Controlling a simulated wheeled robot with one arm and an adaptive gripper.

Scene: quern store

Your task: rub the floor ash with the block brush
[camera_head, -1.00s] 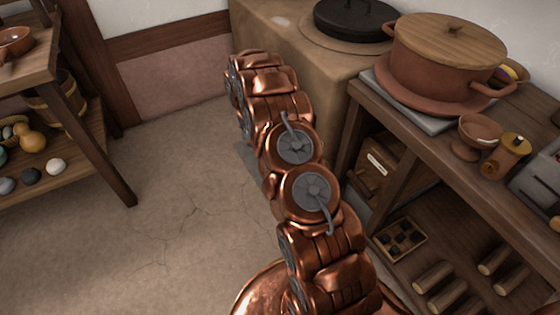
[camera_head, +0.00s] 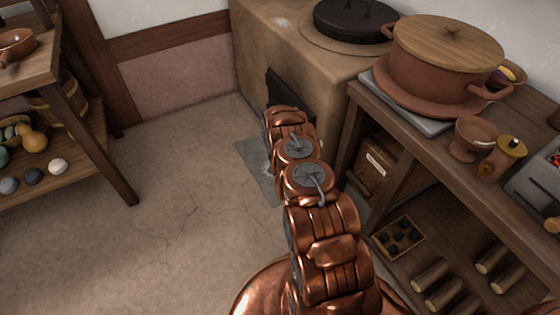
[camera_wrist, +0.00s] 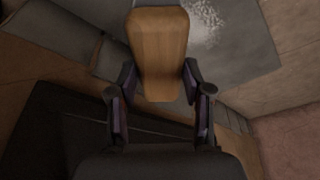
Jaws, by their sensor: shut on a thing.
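In the wrist view, the block brush (camera_wrist: 160,45) is a wooden block with its bristles hidden beneath it. My gripper (camera_wrist: 159,85) is shut on it, with a finger on either side of its near end. The floor ash (camera_wrist: 205,22) is a pale speckled patch on a grey slab (camera_wrist: 245,50), just beyond the brush and to its right. I cannot tell whether the brush touches the slab. In the head view, the slab (camera_head: 253,162) lies on the floor before the stove; my arm hides the gripper and the brush.
The clay stove (camera_head: 275,55) has a dark opening (camera_head: 284,92) facing the slab. A wooden bench (camera_head: 470,155) on the right bears a lidded pot (camera_head: 440,68). A shelf stand (camera_head: 100,165) is on the left. The floor (camera_head: 150,220) between is clear.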

